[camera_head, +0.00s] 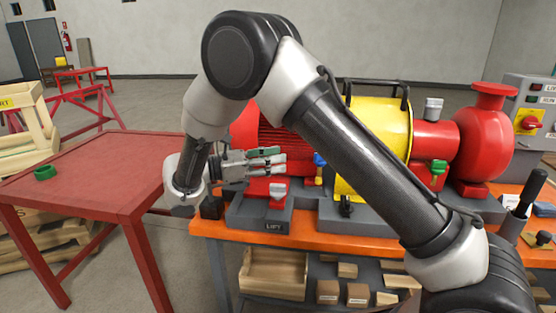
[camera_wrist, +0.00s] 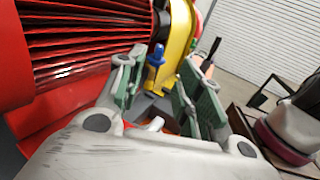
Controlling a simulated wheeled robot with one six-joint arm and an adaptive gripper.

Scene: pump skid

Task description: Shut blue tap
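The blue tap (camera_head: 319,160) sits low between the red finned motor and the yellow guard, partly covered by my arm in the head view. In the wrist view the blue tap (camera_wrist: 155,56) stands upright beyond my fingertips, with a gap between. My gripper (camera_head: 278,160) points right toward it in front of the motor. In the wrist view my gripper (camera_wrist: 158,75) has its two green-padded fingers spread apart with nothing between them.
The red finned motor (camera_wrist: 75,45) is close on the left of my fingers. The yellow guard (camera_head: 385,125) stands behind the tap. A green tap (camera_head: 439,167) is farther right by the red pump (camera_head: 485,140).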

